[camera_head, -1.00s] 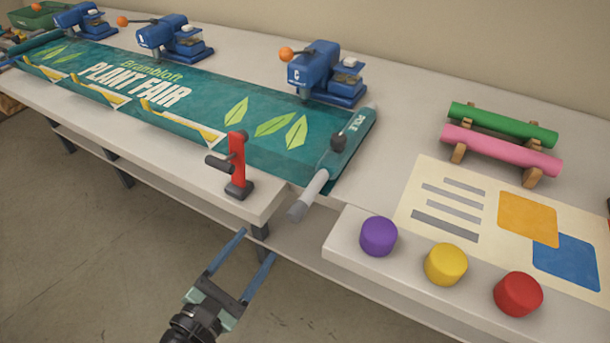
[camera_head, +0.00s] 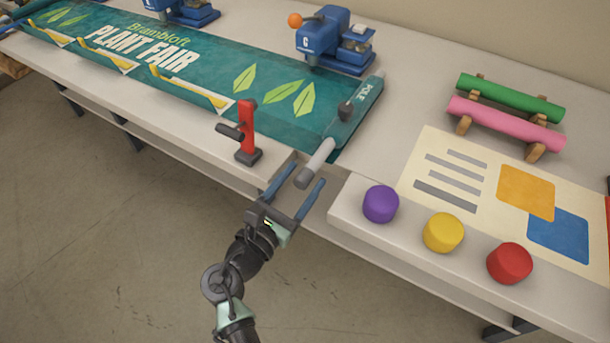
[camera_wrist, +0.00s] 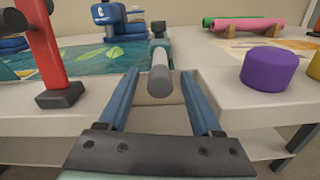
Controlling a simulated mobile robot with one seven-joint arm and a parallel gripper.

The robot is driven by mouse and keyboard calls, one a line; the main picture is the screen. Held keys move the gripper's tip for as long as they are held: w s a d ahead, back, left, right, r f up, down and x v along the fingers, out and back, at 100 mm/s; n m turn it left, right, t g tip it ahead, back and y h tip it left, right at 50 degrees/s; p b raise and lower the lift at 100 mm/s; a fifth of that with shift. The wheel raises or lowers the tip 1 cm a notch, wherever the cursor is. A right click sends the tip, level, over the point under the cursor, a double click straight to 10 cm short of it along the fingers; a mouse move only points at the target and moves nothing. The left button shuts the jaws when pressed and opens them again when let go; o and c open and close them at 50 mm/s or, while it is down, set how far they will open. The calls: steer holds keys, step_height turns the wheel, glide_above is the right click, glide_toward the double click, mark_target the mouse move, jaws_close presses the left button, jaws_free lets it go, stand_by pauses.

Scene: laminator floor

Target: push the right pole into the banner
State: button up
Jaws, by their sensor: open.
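The right pole (camera_head: 314,165) is a grey rod sticking out of the teal sleeve marked POLE (camera_head: 352,118) at the right end of the green banner (camera_head: 205,72). Its free end points out past the table's front edge, over a gap in the tabletop. My gripper (camera_head: 300,180) is open, with its two blue fingers on either side of the pole's end in the head view. In the wrist view the pole's round end (camera_wrist: 160,82) shows between the fingertips, with space on both sides. I cannot tell whether any finger touches it.
A red upright clamp (camera_head: 247,135) stands close left of the gripper. Purple (camera_head: 380,204), yellow (camera_head: 443,232) and red (camera_head: 509,263) knobs line the right front edge. A blue press (camera_head: 335,42) stands behind the banner. Green and pink rolls (camera_head: 505,123) rest on wooden holders.

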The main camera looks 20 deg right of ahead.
steer(key=shift+w+d, duration=0.45)
steer(key=shift+d, duration=0.1)
jaws_close()
stand_by(1.1)
